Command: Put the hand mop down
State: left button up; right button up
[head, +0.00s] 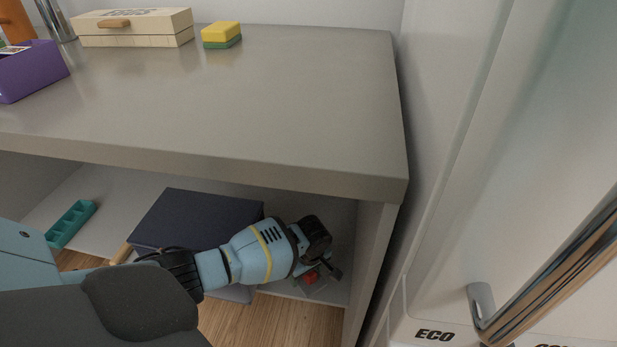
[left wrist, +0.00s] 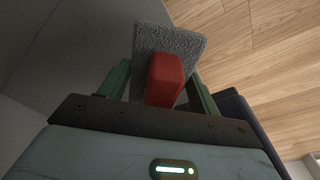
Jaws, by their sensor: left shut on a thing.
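The hand mop has a red handle and a grey fuzzy pad. In the left wrist view the red handle of the hand mop (left wrist: 165,78) sits between the two green fingers of my left gripper (left wrist: 163,88), which is shut on it. The grey pad shows beyond the handle. In the head view my left gripper (head: 318,278) is inside the open shelf under the counter, near its right wall, and a bit of the red mop handle (head: 310,277) shows there. Most of the mop is hidden in that view. My right gripper is not in view.
In the shelf (head: 110,187) a dark blue box (head: 195,215) lies left of my gripper, with a teal tray (head: 71,223) farther left. On the counter (head: 250,110) stand a wooden box (head: 135,28), a sponge (head: 221,35) and a purple bin (head: 30,72). The counter's front is bare.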

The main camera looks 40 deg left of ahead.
aim_at(306, 282)
pick_arm(q)
jog(key=shift+s+f+b, duration=0.1)
jog(key=shift+f+b, duration=1.3)
jog(key=shift+f, duration=1)
jog(key=shift+f, duration=0.45)
